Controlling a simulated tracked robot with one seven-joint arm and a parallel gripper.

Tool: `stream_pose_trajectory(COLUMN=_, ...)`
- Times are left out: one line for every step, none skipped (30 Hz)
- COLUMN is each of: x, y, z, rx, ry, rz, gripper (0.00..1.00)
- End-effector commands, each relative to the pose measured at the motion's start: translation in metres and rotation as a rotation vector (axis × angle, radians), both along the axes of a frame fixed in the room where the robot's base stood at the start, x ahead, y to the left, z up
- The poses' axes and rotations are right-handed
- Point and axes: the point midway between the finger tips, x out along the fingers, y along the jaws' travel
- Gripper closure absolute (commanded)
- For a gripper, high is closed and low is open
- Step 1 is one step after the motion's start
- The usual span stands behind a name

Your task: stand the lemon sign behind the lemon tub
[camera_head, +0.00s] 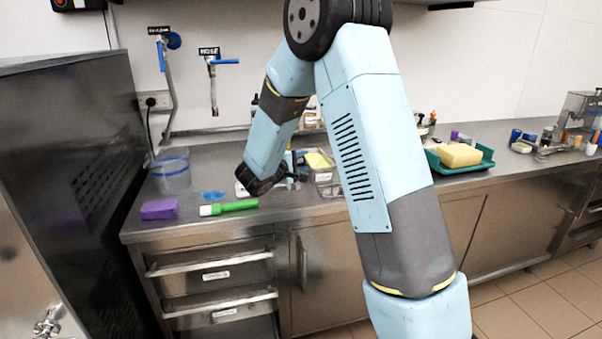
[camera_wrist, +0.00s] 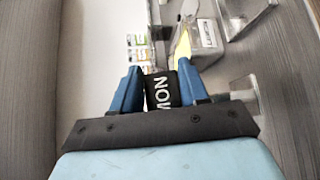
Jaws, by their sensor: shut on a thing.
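The lemon sign (camera_wrist: 161,92) is a small black plate with white letters, of which "MON" shows in the wrist view. My gripper (camera_wrist: 158,84) is shut on it, with one blue finger on each side. In the head view my gripper (camera_head: 291,179) is low over the counter, and I cannot make out the sign clearly there. A clear tub with yellow contents (camera_head: 319,161), which looks like the lemon tub, stands just right of my gripper and is partly hidden by my arm. It also seems to show beyond the fingers in the wrist view (camera_wrist: 206,36).
A purple block (camera_head: 159,209), a green tube with a white end (camera_head: 229,208), a blue cloth (camera_head: 212,196) and a clear bucket (camera_head: 171,173) are on the counter's left. A green tray (camera_head: 487,163) with a yellow block is at right.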

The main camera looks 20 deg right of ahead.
Motion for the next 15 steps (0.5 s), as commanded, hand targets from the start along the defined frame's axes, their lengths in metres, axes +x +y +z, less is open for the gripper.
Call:
stream_pose_trajectory(x=0.002, y=-0.001, z=-0.002, rx=0.0, ry=0.0, rz=-0.001, gripper=1.0)
stream_pose_trajectory(x=0.002, y=-0.001, z=-0.003, rx=-0.001, ry=0.001, rz=0.0, gripper=1.0)
stream_pose_trajectory(x=0.003, y=-0.001, z=-0.004, rx=-0.001, ry=0.001, rz=0.0, gripper=1.0)
stream_pose_trajectory(x=0.004, y=-0.001, z=-0.005, rx=-0.001, ry=0.001, rz=0.0, gripper=1.0)
stream_pose_trajectory(x=0.005, y=-0.002, z=-0.006, rx=-0.001, ry=0.001, rz=0.0, gripper=1.0)
stream_pose_trajectory(x=0.007, y=-0.002, z=-0.008, rx=-0.001, ry=0.001, rz=-0.001, gripper=1.0)
stream_pose_trajectory(x=0.008, y=-0.003, z=-0.011, rx=-0.001, ry=0.001, rz=-0.001, gripper=1.0)
stream_pose_trajectory(x=0.009, y=-0.003, z=-0.014, rx=-0.001, ry=0.002, rz=-0.001, gripper=1.0)
stream_pose_trajectory(x=0.009, y=-0.003, z=-0.02, rx=-0.001, ry=0.003, rz=-0.001, gripper=1.0)
stream_pose_trajectory(x=0.008, y=-0.003, z=-0.025, rx=-0.001, ry=0.003, rz=-0.001, gripper=1.0)
stream_pose_trajectory(x=0.008, y=-0.003, z=-0.029, rx=-0.001, ry=0.003, rz=-0.001, gripper=1.0)
stream_pose_trajectory(x=0.008, y=-0.003, z=-0.034, rx=-0.001, ry=0.004, rz=-0.001, gripper=1.0)
stream_pose_trajectory(x=0.008, y=-0.003, z=-0.037, rx=0.0, ry=0.003, rz=-0.001, gripper=1.0)
stream_pose_trajectory(x=0.008, y=-0.003, z=-0.039, rx=0.0, ry=0.001, rz=-0.001, gripper=1.0)
stream_pose_trajectory(x=0.008, y=-0.003, z=-0.04, rx=0.0, ry=0.0, rz=0.0, gripper=1.0)
